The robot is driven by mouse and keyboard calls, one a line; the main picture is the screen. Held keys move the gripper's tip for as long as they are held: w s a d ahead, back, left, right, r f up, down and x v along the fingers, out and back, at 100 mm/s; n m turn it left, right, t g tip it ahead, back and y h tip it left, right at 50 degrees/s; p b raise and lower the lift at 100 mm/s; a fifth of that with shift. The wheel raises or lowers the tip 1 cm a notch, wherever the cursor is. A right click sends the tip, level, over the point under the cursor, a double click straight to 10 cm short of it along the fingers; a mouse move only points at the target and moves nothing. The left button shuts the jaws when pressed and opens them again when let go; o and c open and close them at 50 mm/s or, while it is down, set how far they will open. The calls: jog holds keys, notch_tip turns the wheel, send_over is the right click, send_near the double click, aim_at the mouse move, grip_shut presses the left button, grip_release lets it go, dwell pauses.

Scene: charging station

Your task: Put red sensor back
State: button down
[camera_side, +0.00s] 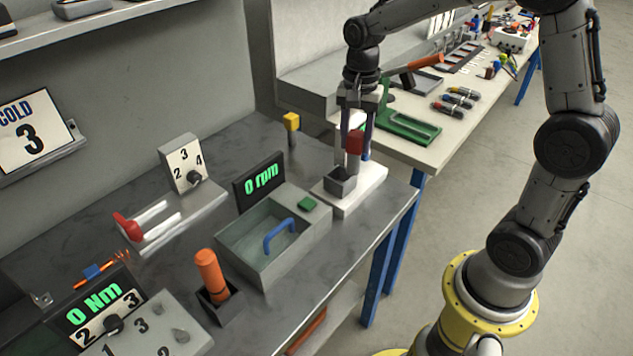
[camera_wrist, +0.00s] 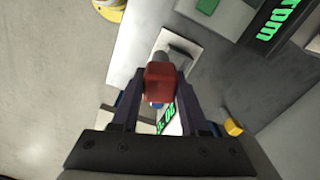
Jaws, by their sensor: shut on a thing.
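The red sensor (camera_side: 355,143) is between the fingers of my gripper (camera_side: 355,150), which is shut on it and points down. In the wrist view the red sensor (camera_wrist: 160,82) sits between my two dark fingertips (camera_wrist: 160,92), with a grey part at its far end. A grey open-topped holder (camera_side: 340,183) stands on a white base (camera_side: 362,192) at the right end of the dark bench. The sensor is above or just beside this holder; the exact gap is hard to tell. Its lower end is partly hidden by the near finger.
A grey bin with a blue handle (camera_side: 280,236) and a "0 rpm" display (camera_side: 259,182) stand left of the holder. A yellow-topped post (camera_side: 291,122) stands behind. An orange cylinder (camera_side: 210,272) stands in a dark holder. A second bench with tools lies beyond.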

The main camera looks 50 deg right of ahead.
jog(key=w+f+n, duration=0.1)
jog(key=w+n, duration=0.9)
jog(key=n, duration=0.1)
jog(key=a, duration=0.6)
jog(key=shift+s+f, duration=0.1)
jog(key=shift+f, duration=0.1)
notch_tip(320, 180, up, 12)
jog(key=w+a+f+n, duration=0.1)
jog(key=w+a+n, duration=0.15)
jog(key=a, duration=0.95)
jog(key=w+a+n, duration=0.1)
jog(key=w+a, duration=0.3)
jog(key=a, duration=0.8)
notch_tip(320, 180, down, 22)
jog(key=shift+r, duration=0.25)
